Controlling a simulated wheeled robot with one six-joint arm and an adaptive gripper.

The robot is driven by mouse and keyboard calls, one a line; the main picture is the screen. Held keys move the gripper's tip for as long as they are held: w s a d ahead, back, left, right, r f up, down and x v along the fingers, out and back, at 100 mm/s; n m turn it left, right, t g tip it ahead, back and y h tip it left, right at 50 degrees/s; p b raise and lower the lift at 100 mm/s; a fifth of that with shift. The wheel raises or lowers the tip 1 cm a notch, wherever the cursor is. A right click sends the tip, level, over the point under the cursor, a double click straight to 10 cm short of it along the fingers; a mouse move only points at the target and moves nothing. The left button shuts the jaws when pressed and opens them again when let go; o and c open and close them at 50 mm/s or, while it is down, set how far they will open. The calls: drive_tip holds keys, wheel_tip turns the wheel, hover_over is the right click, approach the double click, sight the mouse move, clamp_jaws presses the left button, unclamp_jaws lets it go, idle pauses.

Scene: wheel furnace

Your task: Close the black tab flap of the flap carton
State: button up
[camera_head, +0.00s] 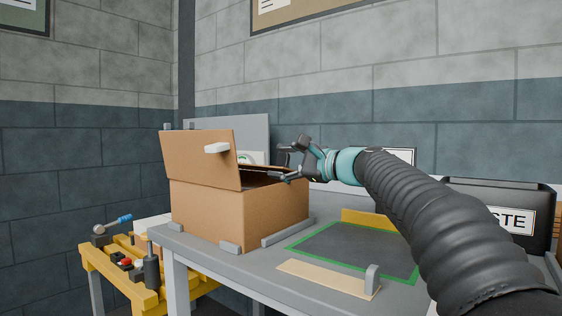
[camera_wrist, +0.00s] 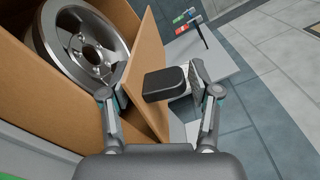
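The brown flap carton (camera_head: 238,212) stands on the grey table, its top open. A flap with a white tab (camera_head: 217,148) stands raised and tilted at its front left. In the wrist view, a silver wheel (camera_wrist: 82,45) lies inside the carton. The black tab (camera_wrist: 165,84) sticks out from a cardboard flap (camera_wrist: 146,62) beside the wheel. My gripper (camera_head: 279,162) is at the carton's right rear side, its fingers wide apart. In the wrist view, the flap edge and tab lie between the fingers. Whether a finger touches them is unclear. The black tab is not distinguishable in the head view.
Low grey stops (camera_head: 287,233) stand around the carton's base. A green-outlined dark mat (camera_head: 350,250) lies right of it. A black waste bin (camera_head: 500,205) stands at the far right. A yellow tool bench (camera_head: 122,272) is at the lower left.

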drive_tip(key=shift+s+r, duration=0.15)
drive_tip(key=shift+r, duration=0.05)
idle(0.3)
drive_tip(key=v, duration=1.2)
drive_tip(key=shift+f, duration=0.1)
